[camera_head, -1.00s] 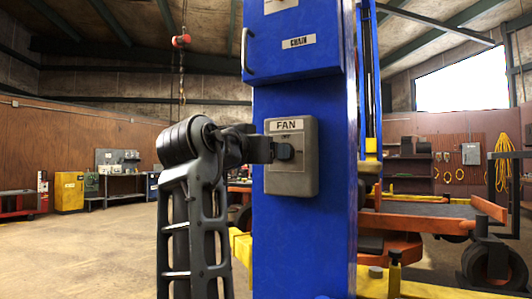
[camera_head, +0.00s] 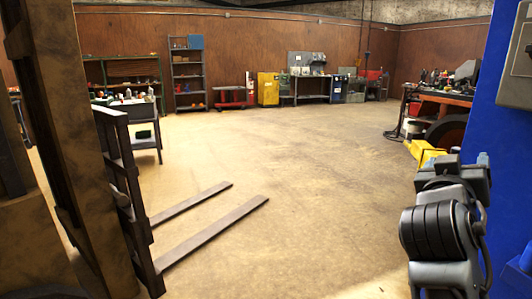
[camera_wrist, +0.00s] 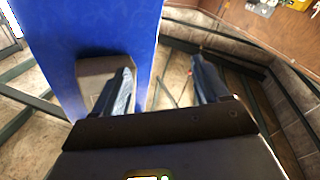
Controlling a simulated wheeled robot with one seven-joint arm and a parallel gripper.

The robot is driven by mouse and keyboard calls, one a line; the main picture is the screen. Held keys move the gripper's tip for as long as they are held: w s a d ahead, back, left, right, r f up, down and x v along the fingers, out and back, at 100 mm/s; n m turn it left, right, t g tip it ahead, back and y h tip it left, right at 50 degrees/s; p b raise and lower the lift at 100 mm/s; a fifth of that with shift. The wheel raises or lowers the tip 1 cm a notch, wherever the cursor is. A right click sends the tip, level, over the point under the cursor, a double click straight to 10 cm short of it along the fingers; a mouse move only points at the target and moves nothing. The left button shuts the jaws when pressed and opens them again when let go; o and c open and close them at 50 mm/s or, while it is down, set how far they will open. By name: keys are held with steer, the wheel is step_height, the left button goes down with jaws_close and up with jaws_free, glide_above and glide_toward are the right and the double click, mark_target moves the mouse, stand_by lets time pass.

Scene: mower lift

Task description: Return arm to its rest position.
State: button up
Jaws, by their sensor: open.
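My arm (camera_head: 440,235) is folded at the lower right of the head view, beside the blue lift post (camera_head: 503,150). Its gripper end points away from the camera there, and the fingers cannot be made out. In the wrist view my gripper (camera_wrist: 164,84) has its two fingers apart with nothing between them. The blue post (camera_wrist: 85,30) fills the left of that view. The grey fan switch box (camera_head: 518,70) is cut off by the right edge of the head view. A grey box on the post (camera_wrist: 95,75) shows partly behind the left finger in the wrist view.
A forklift with a tall mast (camera_head: 75,150) stands at the left, its forks (camera_head: 210,235) low over the floor. A small table (camera_head: 140,125) stands behind it. Shelves and benches (camera_head: 310,85) line the far wall. The middle floor (camera_head: 290,170) is clear.

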steer(key=s+a+f+n+t+y+p, duration=0.1)
steer(key=s+a+f+n+y, duration=0.35)
steer(key=s+f, duration=0.6)
steer(key=s+a+f+n+t+y+p, duration=0.1)
steer(key=s+a+f+n+y, duration=0.25)
steer(key=s+f+y, duration=0.45)
steer(key=s+a+m+p, duration=0.1)
steer(key=s+a, duration=0.2)
steer(key=s, duration=1)
steer(key=s+a+m+p, duration=0.1)
steer(key=s+a+m, duration=0.1)
steer(key=s, duration=1.2)
steer(key=shift+a+r+m+g+y, duration=0.3)
steer(key=shift+a+r+g+y, duration=0.05)
steer(key=shift+a+r+g, duration=0.1)
